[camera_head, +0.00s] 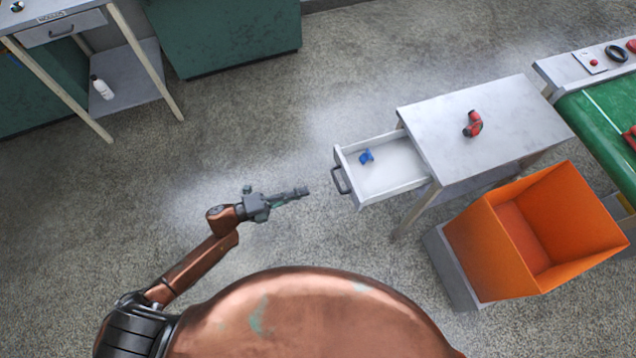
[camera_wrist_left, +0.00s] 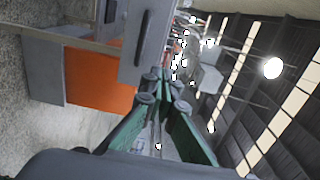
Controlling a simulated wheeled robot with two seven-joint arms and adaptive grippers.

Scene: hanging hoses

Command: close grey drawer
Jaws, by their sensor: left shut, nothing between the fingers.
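The grey drawer (camera_head: 383,185) is pulled out from the left side of a grey table (camera_head: 500,140). It has a dark handle (camera_head: 341,181) on its front and a small blue object (camera_head: 366,156) inside. My left gripper (camera_head: 303,191) is shut and empty, a short gap to the left of the handle, pointing at the drawer front. In the left wrist view, the drawer front (camera_wrist_left: 128,50) and its handle (camera_wrist_left: 145,38) show beyond the shut fingertips (camera_wrist_left: 155,84). My right gripper is not in view.
A red hose piece (camera_head: 473,124) lies on the table top. An orange bin (camera_head: 475,245) stands on a grey base beside the table, at the lower right. A green conveyor (camera_head: 610,125) is at the right edge.

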